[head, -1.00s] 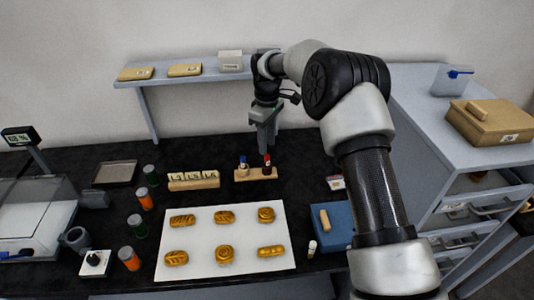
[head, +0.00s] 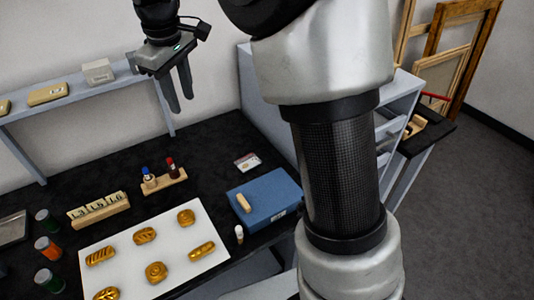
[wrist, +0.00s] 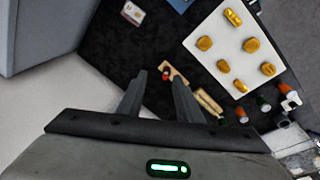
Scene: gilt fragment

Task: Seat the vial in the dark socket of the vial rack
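The vial rack (head: 176,180) is a small wooden block on the black bench, behind the white sheet. A blue-capped vial (head: 147,174) stands upright at its left and a red-capped vial (head: 171,167) at its right. The dark socket cannot be made out clearly. In the wrist view the rack (wrist: 180,77) and red cap (wrist: 166,76) show beyond the fingers, partly hidden. My gripper (head: 180,104) is open and empty, raised above the back of the bench, apart from the rack; its fingers also show in the wrist view (wrist: 157,82).
A white sheet (head: 120,260) carries several golden pieces. A labelled wooden block (head: 100,212) and several capped jars (head: 48,248) are left. A raised shelf (head: 75,95) runs along the wall.

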